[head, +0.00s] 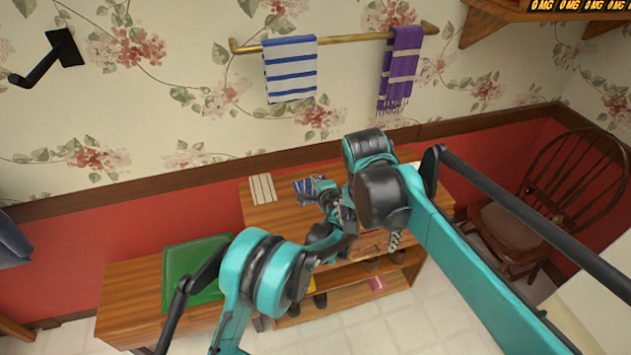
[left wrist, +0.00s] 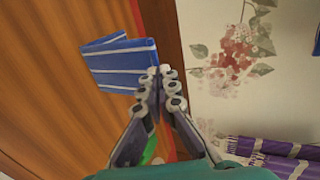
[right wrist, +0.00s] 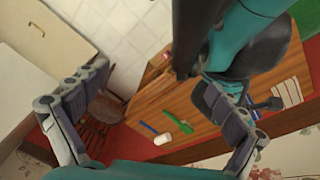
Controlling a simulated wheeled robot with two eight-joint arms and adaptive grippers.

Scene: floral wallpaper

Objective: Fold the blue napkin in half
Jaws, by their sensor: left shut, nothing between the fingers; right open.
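The blue napkin (head: 303,188) with white stripes lies on the wooden shelf top. In the left wrist view the napkin (left wrist: 118,66) looks doubled over, its layers overlapping at an angle with edges not lined up. My left gripper (head: 324,190) is at the napkin's right side in the head view. In the left wrist view its fingers (left wrist: 155,88) are shut and empty at the napkin's edge; whether they touch it I cannot tell. My right gripper (right wrist: 152,80) is open and empty in the right wrist view, apart from the napkin; in the head view my arm largely hides it.
A pale striped cloth (head: 262,188) lies left of the napkin. A green cushion (head: 195,268) is on the lower bench. Blue-striped (head: 290,70) and purple (head: 402,68) towels hang on a wall rail. A green-handled brush (right wrist: 148,127) lies on the wood. A chair (head: 520,225) stands right.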

